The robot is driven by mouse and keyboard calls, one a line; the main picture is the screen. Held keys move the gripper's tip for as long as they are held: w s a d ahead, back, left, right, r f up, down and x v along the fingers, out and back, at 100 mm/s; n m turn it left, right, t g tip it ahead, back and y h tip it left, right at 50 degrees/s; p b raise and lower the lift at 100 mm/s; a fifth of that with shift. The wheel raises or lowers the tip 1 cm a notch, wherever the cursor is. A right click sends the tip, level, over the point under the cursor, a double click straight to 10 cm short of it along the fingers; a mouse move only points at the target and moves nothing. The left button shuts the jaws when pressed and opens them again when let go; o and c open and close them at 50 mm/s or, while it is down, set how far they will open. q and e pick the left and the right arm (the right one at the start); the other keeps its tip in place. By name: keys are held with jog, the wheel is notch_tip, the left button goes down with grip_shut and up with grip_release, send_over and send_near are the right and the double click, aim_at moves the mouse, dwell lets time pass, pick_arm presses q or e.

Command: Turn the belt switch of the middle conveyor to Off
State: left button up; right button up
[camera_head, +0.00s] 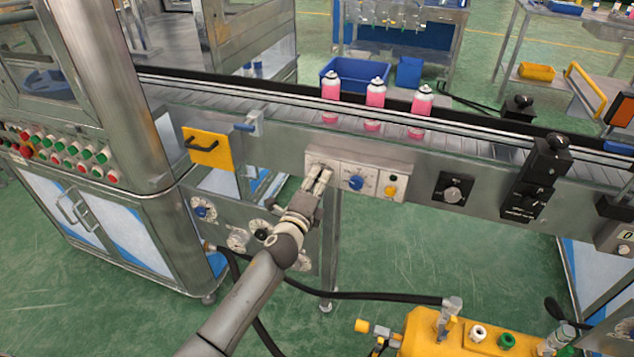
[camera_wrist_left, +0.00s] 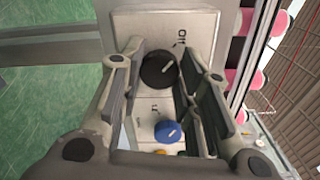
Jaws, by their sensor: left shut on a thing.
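The belt switch is a black round knob with a pale pointer line, seen in the left wrist view (camera_wrist_left: 158,70) on a light panel with partly readable lettering. In the head view the panel (camera_head: 322,158) sits on the conveyor's front side, and my fingers cover the knob. My left gripper (camera_head: 319,182) reaches up to it from below. In the left wrist view its two fingers (camera_wrist_left: 160,82) stand on either side of the black knob, shut on it. A blue knob (camera_head: 355,183) is on the panel next to it. My right gripper is not in view.
The conveyor (camera_head: 285,112) carries several pink cans (camera_head: 375,92) behind its rail. A yellow button (camera_head: 390,190) and another dial (camera_head: 452,194) are to the right. A yellow plate with a handle (camera_head: 207,147) is to the left. Black hoses (camera_head: 380,296) cross below, near a yellow unit (camera_head: 430,335).

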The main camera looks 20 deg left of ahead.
pick_arm(q)
jog(key=o, duration=1)
jog(key=s, duration=1.2)
jog(key=shift+a, duration=0.25)
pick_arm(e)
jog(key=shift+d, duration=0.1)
